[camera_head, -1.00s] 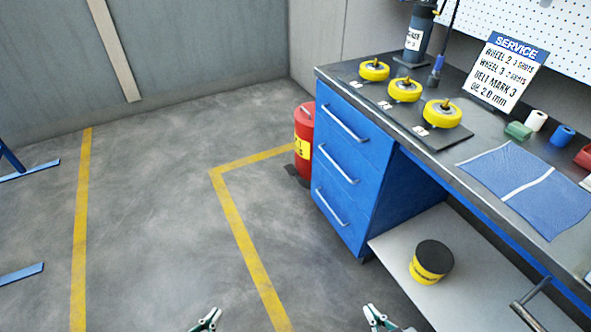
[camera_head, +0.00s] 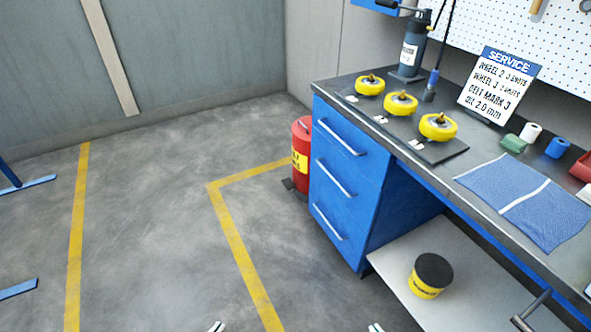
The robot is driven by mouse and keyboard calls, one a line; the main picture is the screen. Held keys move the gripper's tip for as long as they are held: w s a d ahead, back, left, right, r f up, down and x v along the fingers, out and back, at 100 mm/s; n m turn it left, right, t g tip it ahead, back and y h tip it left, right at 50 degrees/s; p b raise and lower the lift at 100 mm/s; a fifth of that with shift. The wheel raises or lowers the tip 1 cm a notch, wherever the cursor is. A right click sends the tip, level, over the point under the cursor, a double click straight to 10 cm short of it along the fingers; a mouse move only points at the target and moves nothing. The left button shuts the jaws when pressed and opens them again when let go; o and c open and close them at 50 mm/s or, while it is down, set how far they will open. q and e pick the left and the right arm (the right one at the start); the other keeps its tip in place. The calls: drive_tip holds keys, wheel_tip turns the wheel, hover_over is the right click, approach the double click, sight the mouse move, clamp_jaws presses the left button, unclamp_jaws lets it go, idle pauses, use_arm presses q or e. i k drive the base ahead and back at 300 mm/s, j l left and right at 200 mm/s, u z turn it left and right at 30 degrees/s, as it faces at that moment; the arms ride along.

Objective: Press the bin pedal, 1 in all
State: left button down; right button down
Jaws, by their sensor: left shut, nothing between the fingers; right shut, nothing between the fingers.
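The red bin (camera_head: 301,157) with a yellow label stands on the floor against the left side of the blue drawer cabinet, partly hidden by it. A small dark part, likely the pedal (camera_head: 288,184), shows at its foot. My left gripper (camera_head: 217,327) shows only its tips at the bottom edge. My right gripper (camera_head: 376,328) also shows only its tips at the bottom edge. Both are shut and empty, well apart from the bin.
The blue drawer cabinet (camera_head: 345,175) stands under the workbench (camera_head: 440,165). On the bench are yellow wheels (camera_head: 400,103), a service sign (camera_head: 499,85) and a blue mat (camera_head: 515,195). A black-topped tub (camera_head: 430,275) sits on the lower shelf. Floor left of the cabinet is clear, with yellow lines (camera_head: 235,240).

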sight(287, 183)
drive_tip(key=i+j+z, duration=0.1)
drive_tip(key=z, duration=0.25)
drive_tip(key=i+j+z, duration=0.1)
drive_tip(key=z, duration=0.3)
drive_tip(key=j+z, duration=0.15)
drive_tip(key=z, duration=0.2)
drive_tip(key=i+j+z, duration=0.25)
drive_tip(key=j, duration=0.2)
drive_tip(key=j+z, duration=0.25)
drive_tip(key=j, duration=0.25)
drive_tip(key=j+z, duration=0.25)
drive_tip(key=j, duration=1.65)
drive_tip(key=i+j, duration=0.15)
drive_tip(key=j, duration=0.85)
drive_tip(key=i+j, duration=0.1)
drive_tip(key=i, duration=0.4)
